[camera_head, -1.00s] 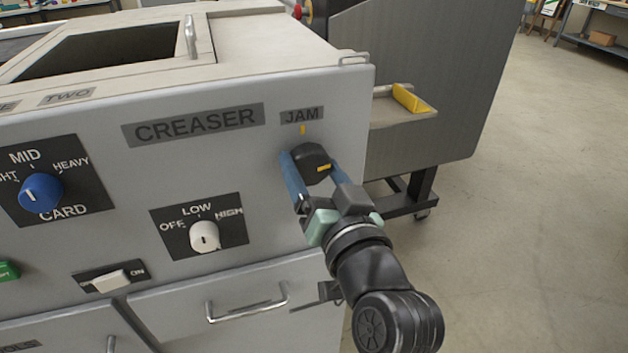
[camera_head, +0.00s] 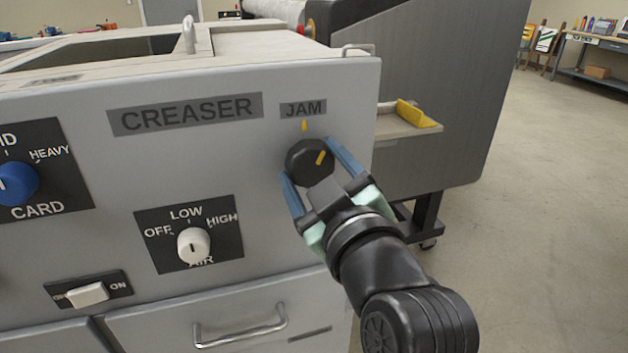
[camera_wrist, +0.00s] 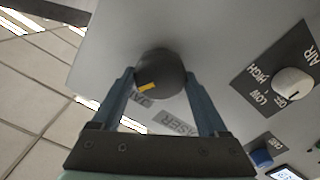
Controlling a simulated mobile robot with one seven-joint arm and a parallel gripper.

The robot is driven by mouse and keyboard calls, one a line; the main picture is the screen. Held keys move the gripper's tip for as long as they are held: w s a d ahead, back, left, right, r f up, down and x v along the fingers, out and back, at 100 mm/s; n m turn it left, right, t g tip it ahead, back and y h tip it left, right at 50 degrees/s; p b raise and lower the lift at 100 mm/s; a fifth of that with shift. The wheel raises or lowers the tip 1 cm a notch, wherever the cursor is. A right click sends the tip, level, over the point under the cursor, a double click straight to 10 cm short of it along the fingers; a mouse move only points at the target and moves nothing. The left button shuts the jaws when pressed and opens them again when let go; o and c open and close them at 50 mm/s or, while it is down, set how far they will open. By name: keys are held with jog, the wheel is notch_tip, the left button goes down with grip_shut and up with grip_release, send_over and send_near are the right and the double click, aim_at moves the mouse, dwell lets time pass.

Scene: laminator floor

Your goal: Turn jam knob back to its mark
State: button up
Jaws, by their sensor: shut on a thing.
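The black jam knob (camera_head: 308,162) sits on the grey machine front under the JAM label (camera_head: 303,109). A small yellow mark (camera_head: 304,125) is on the panel just above the knob. The knob's yellow pointer line (camera_head: 320,158) is tilted to upper right, not in line with that mark. My gripper (camera_head: 318,170) has its blue fingers on either side of the knob, shut on it. In the wrist view the knob (camera_wrist: 161,73) is between the fingertips, with its yellow line on the lower left of its face.
Left of the knob are the white air knob (camera_head: 193,246), the blue card knob (camera_head: 16,184) and a white rocker switch (camera_head: 87,293). A drawer handle (camera_head: 240,332) is below. A shelf with a yellow block (camera_head: 415,114) juts out at right; open floor lies beyond.

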jog(key=n+b, duration=0.3)
jog(key=n, duration=0.2)
jog(key=shift+f+n, duration=0.15)
jog(key=shift+n, duration=0.15)
dwell(0.4)
jog(key=o, duration=1.3)
jog(key=shift+c, duration=0.2)
jog(key=b+v, duration=0.3)
jog(key=v, duration=0.8)
jog(key=shift+f, duration=0.15)
jog(key=shift+b, duration=0.65)
